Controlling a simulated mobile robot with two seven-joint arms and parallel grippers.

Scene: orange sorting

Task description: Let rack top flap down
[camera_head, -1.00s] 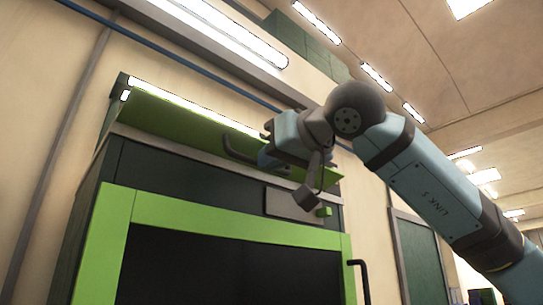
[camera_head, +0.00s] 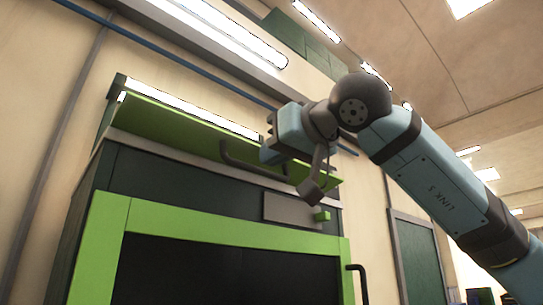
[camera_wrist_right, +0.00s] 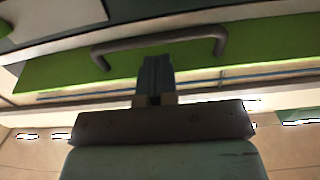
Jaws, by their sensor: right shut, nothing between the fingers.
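The rack's green top flap (camera_head: 180,128) is raised at the top of the dark green rack (camera_head: 150,175), standing out at a slant above its front. A dark bar handle (camera_head: 238,160) is fixed to the flap. My right gripper (camera_head: 268,148) is at the right part of the handle, its fingertips partly hidden in the head view. In the right wrist view, my shut fingers (camera_wrist_right: 155,75) point at the green flap (camera_wrist_right: 75,75), just below the handle (camera_wrist_right: 160,41) in the picture. They hold nothing; I cannot tell whether they touch the flap. My left gripper is not in view.
The rack's front has a bright green frame (camera_head: 230,232) around a dark panel and a grey plate (camera_head: 290,209) above it. A dark handle (camera_head: 361,283) stands at its right side. A blue pipe (camera_head: 180,59) and a bright lamp (camera_head: 220,40) run along the wall above.

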